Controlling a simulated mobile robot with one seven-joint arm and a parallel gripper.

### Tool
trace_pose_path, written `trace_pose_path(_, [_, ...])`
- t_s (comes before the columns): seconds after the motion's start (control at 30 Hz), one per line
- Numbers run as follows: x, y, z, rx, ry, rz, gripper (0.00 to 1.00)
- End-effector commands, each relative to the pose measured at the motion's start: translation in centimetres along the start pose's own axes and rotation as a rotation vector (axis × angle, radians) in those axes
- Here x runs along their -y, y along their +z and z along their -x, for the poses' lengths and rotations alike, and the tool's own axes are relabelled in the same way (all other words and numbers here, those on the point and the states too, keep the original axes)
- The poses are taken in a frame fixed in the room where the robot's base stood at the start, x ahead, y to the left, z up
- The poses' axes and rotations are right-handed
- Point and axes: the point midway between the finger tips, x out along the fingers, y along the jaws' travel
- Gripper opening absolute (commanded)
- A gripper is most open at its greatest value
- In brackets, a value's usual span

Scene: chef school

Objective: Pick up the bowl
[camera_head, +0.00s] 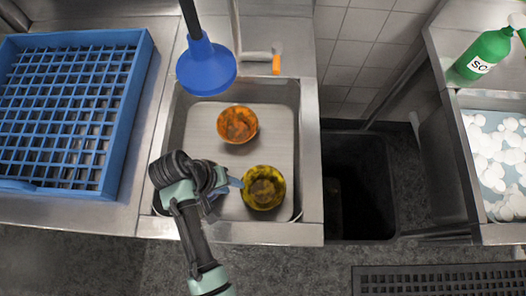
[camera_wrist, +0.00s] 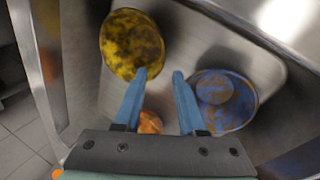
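Two bowls sit in the metal sink (camera_head: 200,130) in the head view: a mottled orange bowl (camera_head: 238,124) farther back and a mottled yellow bowl (camera_head: 263,188) near the front. My gripper (camera_head: 236,182) is over the sink, just left of the yellow bowl. In the wrist view, my gripper (camera_wrist: 160,75) has its two blue fingers apart with nothing held between the tips. The yellow bowl (camera_wrist: 132,44) is beyond the left fingertip. A blue-and-brown round dish (camera_wrist: 222,100) is to the right; I cannot make it out in the head view. Part of an orange thing (camera_wrist: 150,123) shows between the fingers.
A blue dish rack (camera_head: 70,110) stands on the counter left of the sink. A dark opening (camera_head: 355,185) lies right of the sink. A green bottle (camera_head: 484,55) stands on the right-hand counter.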

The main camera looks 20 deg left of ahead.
Motion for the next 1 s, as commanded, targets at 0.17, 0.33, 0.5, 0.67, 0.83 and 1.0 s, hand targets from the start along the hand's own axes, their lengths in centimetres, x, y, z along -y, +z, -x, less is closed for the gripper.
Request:
trace_pose_path(0.17, [0.0, 0.0, -2.4, 0.001, 0.000, 0.000, 0.40])
trace_pose_path(0.33, [0.0, 0.0, -3.4, 0.001, 0.000, -0.001, 0.40])
trace_pose_path(0.5, [0.1, 0.1, -5.5, 0.002, 0.000, 0.000, 0.40])
trace_pose_path(0.67, [0.1, 0.1, -7.5, 0.000, 0.000, -0.002, 0.40])
trace_pose_path(0.83, [0.1, 0.1, -8.1, -0.001, -0.001, -0.002, 0.40])
trace_pose_path(1.0, [0.1, 0.1, -8.1, -0.001, -0.001, -0.002, 0.38])
